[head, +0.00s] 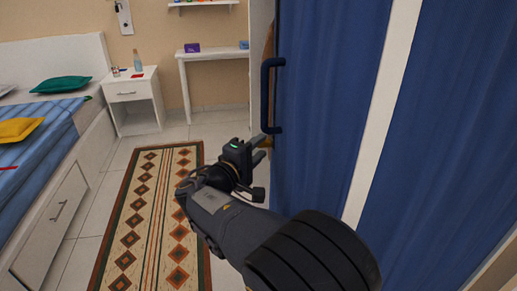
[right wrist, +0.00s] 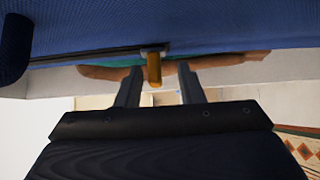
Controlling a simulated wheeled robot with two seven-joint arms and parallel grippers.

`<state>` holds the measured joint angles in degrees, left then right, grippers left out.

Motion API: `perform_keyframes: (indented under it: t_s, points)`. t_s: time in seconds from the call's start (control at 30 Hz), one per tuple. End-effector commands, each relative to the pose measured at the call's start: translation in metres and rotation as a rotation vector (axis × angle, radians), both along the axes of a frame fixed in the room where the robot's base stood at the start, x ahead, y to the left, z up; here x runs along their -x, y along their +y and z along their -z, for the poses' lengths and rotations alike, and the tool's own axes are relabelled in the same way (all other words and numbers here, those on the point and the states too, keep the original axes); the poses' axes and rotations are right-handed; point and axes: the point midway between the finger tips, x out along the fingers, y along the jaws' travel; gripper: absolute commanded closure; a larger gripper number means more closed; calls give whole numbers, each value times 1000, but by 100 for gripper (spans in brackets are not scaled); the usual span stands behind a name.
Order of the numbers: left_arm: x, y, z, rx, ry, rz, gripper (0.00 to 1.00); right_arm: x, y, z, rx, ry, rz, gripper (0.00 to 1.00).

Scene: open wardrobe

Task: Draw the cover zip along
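The blue cover (head: 330,110) hangs over the wardrobe front at the right of the head view; it spans the top of the right wrist view (right wrist: 220,25). A dark strip (right wrist: 95,53), apparently the zip, runs along the cover's edge to a slider with a brass-coloured pull tab (right wrist: 154,70). My right gripper (head: 259,149) is at the cover's left edge, below the dark handle. In the right wrist view its two fingers (right wrist: 160,72) are apart, with the tab between their tips; I see no clear contact. In the head view the tab is hidden. My left gripper is not in view.
A dark bar handle (head: 267,95) stands out just above my right gripper. Behind the cover edge are a brown hanger-like shape (right wrist: 230,61) and something teal. A patterned rug (head: 150,220), bed (head: 70,165) and nightstand (head: 133,100) lie left; the floor between is open.

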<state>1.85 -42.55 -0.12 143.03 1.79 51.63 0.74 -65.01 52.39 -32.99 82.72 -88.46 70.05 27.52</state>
Motion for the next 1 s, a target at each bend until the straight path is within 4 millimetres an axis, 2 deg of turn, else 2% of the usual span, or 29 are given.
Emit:
perform_keyframes:
  t_s: [0.3,0.43,0.6,1.0]
  points:
    - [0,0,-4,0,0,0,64,43,29,0,1,2,-3,65]
    - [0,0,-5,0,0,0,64,56,38,0,1,2,-2,65]
    - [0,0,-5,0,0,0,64,62,41,1,0,2,0,65]
    - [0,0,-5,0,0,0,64,62,42,1,0,2,-1,65]
